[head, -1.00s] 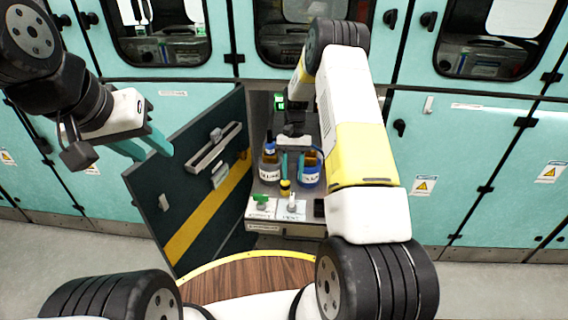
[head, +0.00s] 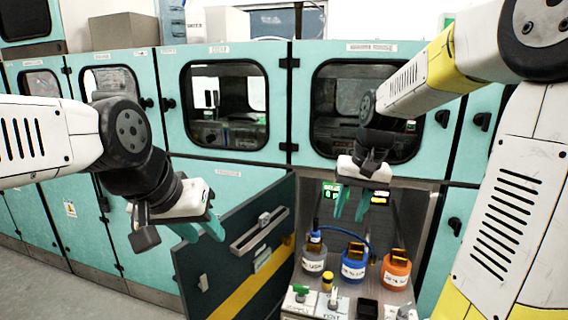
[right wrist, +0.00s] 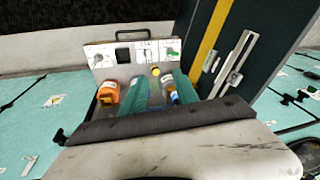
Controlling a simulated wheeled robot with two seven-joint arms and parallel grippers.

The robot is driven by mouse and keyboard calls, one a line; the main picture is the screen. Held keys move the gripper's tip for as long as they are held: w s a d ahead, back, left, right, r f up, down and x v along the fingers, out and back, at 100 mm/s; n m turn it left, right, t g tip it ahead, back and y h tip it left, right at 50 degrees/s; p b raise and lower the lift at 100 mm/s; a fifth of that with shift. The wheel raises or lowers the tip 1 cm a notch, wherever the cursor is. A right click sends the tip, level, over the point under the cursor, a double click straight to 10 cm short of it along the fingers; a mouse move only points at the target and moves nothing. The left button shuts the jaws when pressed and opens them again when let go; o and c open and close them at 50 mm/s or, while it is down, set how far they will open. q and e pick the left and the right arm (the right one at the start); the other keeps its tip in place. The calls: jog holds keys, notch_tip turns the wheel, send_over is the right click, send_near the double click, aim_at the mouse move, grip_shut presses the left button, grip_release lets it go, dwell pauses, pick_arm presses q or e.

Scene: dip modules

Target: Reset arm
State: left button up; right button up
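My left gripper (head: 200,232) is in front of the open dark door, with its teal fingers apart and nothing between them. My right gripper (head: 350,206) hangs above the bottles in the open compartment. Its fingers are apart and empty; in the right wrist view the two teal fingers (right wrist: 158,98) also show apart.
The dark door (head: 225,265) with a yellow stripe stands open left of the compartment, close to my left gripper. Valve panels with a green handle (head: 300,290) and a white handle (head: 333,303) sit at the front. Teal cabinets with windows (head: 225,105) line the back.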

jog(key=s+r+t, duration=0.2)
jog(key=s, duration=0.5)
jog(key=s+a+r+n+t, duration=0.1)
jog(key=s+r+t, duration=0.1)
jog(key=s, duration=0.6)
jog(key=shift+s+a+r+n+y, duration=0.2)
jog(key=shift+r+n+y, duration=0.1)
jog(key=shift+r, duration=0.1)
